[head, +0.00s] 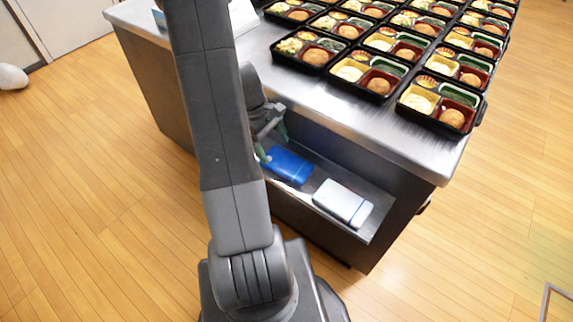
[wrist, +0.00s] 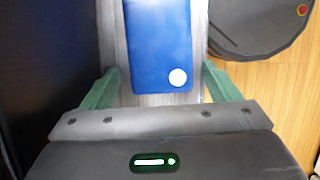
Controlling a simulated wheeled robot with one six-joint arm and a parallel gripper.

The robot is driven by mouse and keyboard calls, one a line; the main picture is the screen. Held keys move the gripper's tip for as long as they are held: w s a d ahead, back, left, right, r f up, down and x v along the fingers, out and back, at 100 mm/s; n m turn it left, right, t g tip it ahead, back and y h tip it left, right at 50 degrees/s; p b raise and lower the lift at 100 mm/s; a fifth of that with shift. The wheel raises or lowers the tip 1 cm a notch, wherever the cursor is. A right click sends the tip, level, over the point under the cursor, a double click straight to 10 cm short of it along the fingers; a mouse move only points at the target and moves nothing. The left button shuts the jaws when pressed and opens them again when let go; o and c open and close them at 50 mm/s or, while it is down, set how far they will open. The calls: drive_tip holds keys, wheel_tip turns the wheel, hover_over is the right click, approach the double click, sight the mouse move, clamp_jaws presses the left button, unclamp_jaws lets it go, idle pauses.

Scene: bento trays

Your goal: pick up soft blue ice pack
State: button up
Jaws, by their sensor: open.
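The blue ice pack (head: 288,166) lies flat on the low metal shelf of the counter, beside a white pack. In the wrist view the blue ice pack (wrist: 158,45) shows as a blue rectangle with a pale round spot near its lower right corner. My gripper (head: 272,144) is at the shelf, by the left end of the blue pack, partly hidden behind my arm. In the wrist view my gripper (wrist: 160,88) has its two green fingers wide apart, one on each side of the near end of the pack. Nothing is held between them.
A white pack with a blue edge (head: 343,203) lies on the shelf (head: 379,207) right of the blue one. The steel countertop (head: 440,160) overhangs the shelf and bears many filled bento trays (head: 440,104). The wooden floor in front is clear.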

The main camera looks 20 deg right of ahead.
sight(279, 158)
drive_tip(key=x, duration=0.4)
drive_tip(key=shift+s+d+f+b, duration=0.15)
drive_tip(key=shift+f+b, duration=0.2)
drive_tip(key=shift+b, duration=0.05)
drive_tip(key=c, duration=0.8)
